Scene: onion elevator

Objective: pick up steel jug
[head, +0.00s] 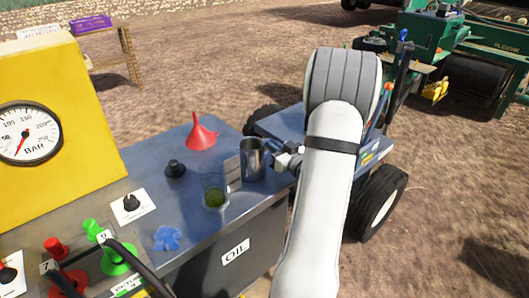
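The steel jug (252,160) is a grey metal cylinder standing upright near the right end of the blue-grey bench top (195,243). My gripper (272,158) is at the jug's right side, at the end of my white arm. Its fingers are small and dark here and partly hidden against the jug. I cannot tell whether they touch it or how far apart they are.
A glass (214,191) with green contents stands just left of the jug. A red funnel (201,133), a black knob (175,168) and a blue splat-shaped piece (167,238) are also on the bench. A yellow gauge panel (70,150) rises at left. A wheeled vehicle (375,203) stands at right.

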